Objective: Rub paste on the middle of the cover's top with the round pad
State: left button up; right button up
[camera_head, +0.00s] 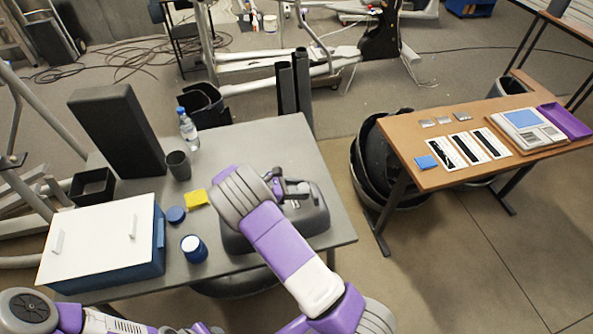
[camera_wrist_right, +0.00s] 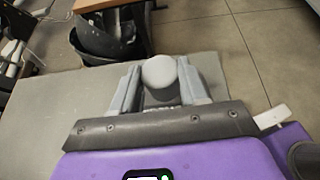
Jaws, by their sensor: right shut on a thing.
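The cover (camera_head: 311,219) is a dark grey moulded shell on the grey table, near its right edge. My right arm hides its left part and much of its top. My right gripper (camera_head: 292,190) is over the cover, its fingers pointing right. In the right wrist view, the gripper (camera_wrist_right: 159,86) is shut on the round pad (camera_wrist_right: 159,72), a pale grey rounded thing between the two fingers. The pad's underside is hidden, so I cannot tell whether it touches the cover. Any paste on the cover's top is not visible. My left gripper is not in view.
A blue-and-white jar (camera_head: 194,249), a blue disc (camera_head: 176,214), a yellow sponge (camera_head: 195,198), a dark cup (camera_head: 178,165) and a bottle (camera_head: 188,130) stand left of my right arm. A white-topped blue box (camera_head: 100,240) fills the table's front left.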

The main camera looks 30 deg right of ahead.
aim_at(298, 188)
jog(key=shift+r+p, duration=1.8)
jog(key=shift+r, duration=0.65)
